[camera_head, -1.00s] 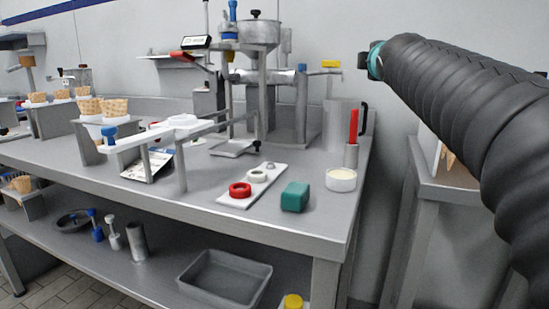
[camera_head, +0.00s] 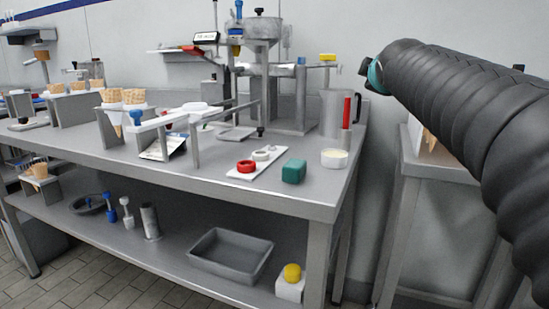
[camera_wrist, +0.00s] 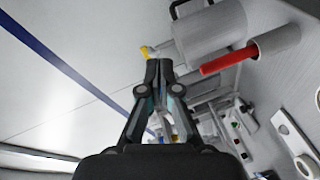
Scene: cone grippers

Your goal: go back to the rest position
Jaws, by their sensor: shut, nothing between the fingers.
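My arm reaches in from the right edge of the head view, wrapped in a ribbed black sleeve, and ends in the upper right, above and to the right of the steel table (camera_head: 255,195). In the wrist view my gripper (camera_wrist: 159,64) has its two dark fingers together, with nothing between them. From that view's angle the fingers overlap a yellow-tipped part and the table equipment behind, with no visible contact. The fingers are mostly hidden in the head view.
On the table are a metal jug (camera_head: 335,113), a red-handled tool (camera_head: 347,112), a green block (camera_head: 294,171), a cream-filled dish (camera_head: 334,158) and a white strip with rings (camera_head: 236,174). Waffle cones (camera_head: 134,96) stand in holders at left. A grey tray (camera_head: 231,256) lies on the lower shelf. A side table (camera_head: 436,167) stands right.

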